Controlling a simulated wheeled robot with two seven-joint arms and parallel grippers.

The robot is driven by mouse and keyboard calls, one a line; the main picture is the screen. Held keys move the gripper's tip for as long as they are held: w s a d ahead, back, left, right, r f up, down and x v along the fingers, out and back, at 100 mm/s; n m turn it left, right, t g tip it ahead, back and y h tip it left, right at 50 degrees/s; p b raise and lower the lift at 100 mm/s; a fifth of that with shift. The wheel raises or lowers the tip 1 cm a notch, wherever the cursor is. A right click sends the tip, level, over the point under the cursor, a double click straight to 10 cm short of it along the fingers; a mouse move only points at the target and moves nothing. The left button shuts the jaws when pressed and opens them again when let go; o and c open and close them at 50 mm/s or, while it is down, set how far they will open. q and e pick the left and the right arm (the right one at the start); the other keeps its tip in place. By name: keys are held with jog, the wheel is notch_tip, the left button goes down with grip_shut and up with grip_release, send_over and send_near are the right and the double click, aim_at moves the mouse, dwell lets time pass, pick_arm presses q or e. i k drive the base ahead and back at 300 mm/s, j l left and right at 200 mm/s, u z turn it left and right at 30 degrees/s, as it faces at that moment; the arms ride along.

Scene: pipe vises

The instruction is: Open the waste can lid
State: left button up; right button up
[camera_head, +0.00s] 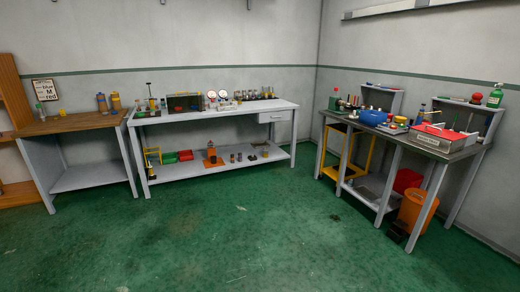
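An orange can (416,212), which looks like the waste can, stands on the green floor at the right. It is at the front right end of the dark-topped workbench, partly under it and beside a bench leg. A small dark part (397,232) sits low at its left side; I cannot tell what it is. The top of the can is small in the view, and I cannot tell whether its lid is open or shut. Neither of my grippers is in view.
The dark-topped workbench (465,146) carries tools and a red-topped box (446,134). A red bin (407,180) is under it. A long grey bench (215,114) and a wooden-topped table (70,124) stand along the back wall. The green floor (240,235) in front is clear.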

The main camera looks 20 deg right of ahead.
aim_at(422, 195)
jog(key=i+l+z, duration=0.4)
jog(key=i, duration=0.55)
jog(key=i+z, duration=0.45)
jog(key=i, duration=0.45)
jog(key=i+j+z, duration=0.2)
jog(key=i+z, duration=0.2)
jog(key=i, duration=0.55)
jog(key=i+j+z, duration=0.15)
jog(key=i+z, duration=0.35)
jog(key=i+j+z, duration=0.35)
jog(key=i+z, duration=0.15)
jog(key=i+j+z, duration=0.7)
jog(key=i+z, duration=0.15)
jog(key=z, duration=0.15)
jog(key=i+j+z, duration=0.3)
jog(key=z, duration=0.15)
jog(key=i+j+z, duration=0.25)
jog(key=j+z, duration=0.25)
jog(key=i+j+z, duration=0.15)
jog(key=j+z, duration=0.35)
